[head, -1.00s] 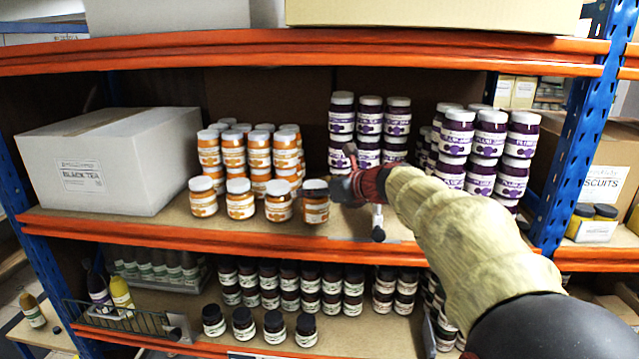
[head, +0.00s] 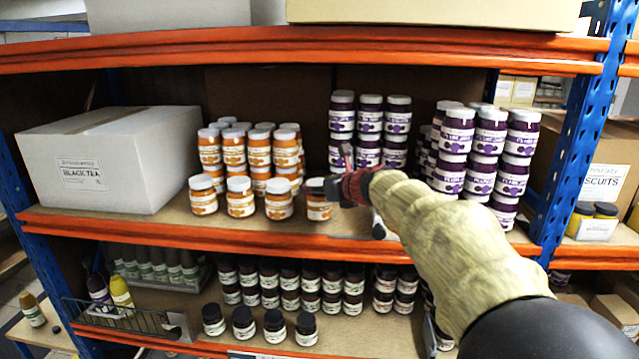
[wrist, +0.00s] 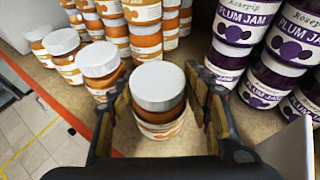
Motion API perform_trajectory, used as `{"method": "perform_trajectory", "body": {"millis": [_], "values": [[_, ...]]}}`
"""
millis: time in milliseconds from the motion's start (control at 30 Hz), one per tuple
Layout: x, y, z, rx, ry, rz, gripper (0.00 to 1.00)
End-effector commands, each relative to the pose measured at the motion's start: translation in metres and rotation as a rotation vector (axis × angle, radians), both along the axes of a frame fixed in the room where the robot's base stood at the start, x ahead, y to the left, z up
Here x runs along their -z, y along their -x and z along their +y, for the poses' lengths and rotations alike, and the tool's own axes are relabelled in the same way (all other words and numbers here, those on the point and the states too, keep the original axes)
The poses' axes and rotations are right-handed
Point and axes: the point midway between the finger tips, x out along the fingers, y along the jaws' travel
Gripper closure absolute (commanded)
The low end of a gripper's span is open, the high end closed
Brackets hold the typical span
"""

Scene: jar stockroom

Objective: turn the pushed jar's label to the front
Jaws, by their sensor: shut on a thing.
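The held orange jar (head: 319,212) is the rightmost of the front row on the middle shelf. It stands upright near the shelf's front edge. My gripper (head: 328,187) reaches it from the right, shut around its upper part, with one finger crossing in front of its lid in the head view. In the wrist view the same jar (wrist: 160,122) sits between the two fingers, white lid up. An orange and white label shows on its near side there. In the head view part of its pale label shows below the finger; its exact facing is hard to tell.
Several front-row orange jars (head: 240,204) stand just left, labels forward. Stacked orange jars (head: 233,150) stand behind. Plum jam stacks (head: 369,122) rise behind my gripper, and more (head: 488,145) stand at right. The orange shelf edge (head: 200,233) runs close in front.

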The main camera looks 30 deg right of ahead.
Motion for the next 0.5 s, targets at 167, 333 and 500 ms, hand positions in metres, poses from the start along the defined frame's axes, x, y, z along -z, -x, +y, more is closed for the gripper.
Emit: {"method": "perform_trajectory", "body": {"millis": [167,333,500], "values": [[-0.0059,0.0001,0.0008,0.068,0.001,-0.003,1.0],[-0.0057,0.0004,0.001,0.122,0.001,-0.004,1.0],[-0.0053,0.0001,0.0008,0.172,0.001,-0.004,1.0]]}}
